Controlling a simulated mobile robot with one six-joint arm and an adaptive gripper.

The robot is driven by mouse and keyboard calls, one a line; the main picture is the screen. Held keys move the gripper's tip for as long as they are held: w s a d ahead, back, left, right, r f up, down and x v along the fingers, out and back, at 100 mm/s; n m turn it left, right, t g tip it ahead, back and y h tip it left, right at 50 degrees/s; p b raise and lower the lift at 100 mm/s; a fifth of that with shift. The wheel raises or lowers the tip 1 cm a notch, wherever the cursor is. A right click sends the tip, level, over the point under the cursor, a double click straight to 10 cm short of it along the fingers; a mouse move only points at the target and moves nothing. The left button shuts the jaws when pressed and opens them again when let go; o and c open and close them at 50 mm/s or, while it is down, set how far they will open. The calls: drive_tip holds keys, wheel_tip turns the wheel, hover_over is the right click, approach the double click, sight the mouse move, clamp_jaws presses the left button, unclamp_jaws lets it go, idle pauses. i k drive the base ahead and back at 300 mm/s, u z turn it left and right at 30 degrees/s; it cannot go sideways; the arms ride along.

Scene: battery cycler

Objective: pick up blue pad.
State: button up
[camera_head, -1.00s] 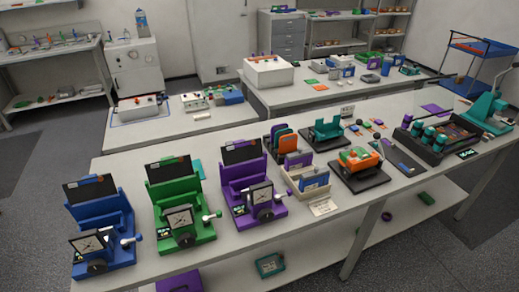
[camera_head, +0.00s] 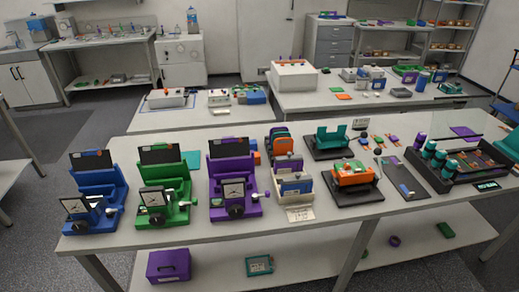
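A blue pad (camera_head: 297,187) stands upright in a small beige holder (camera_head: 300,198) near the middle of the front table. A purple pad (camera_head: 289,164) stands just behind it, and its lower part is hidden. Behind that, several orange and green pads (camera_head: 282,141) stand in a dark rack. My gripper is not in view, and nothing touches the blue pad.
Blue (camera_head: 92,195), green (camera_head: 163,192) and purple (camera_head: 234,182) devices stand left of the holder. An orange-topped fixture (camera_head: 352,175) is close on its right, and a label card (camera_head: 299,213) lies in front. The front table (camera_head: 240,233) has a clear front strip.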

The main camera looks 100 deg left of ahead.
sight(253, 144)
drive_tip(key=i, duration=0.55)
drive_tip(key=u, duration=0.65)
drive_tip(key=k, duration=0.15)
drive_tip(key=u, duration=2.4)
drive_tip(key=i, duration=0.25)
drive_tip(key=z, duration=0.05)
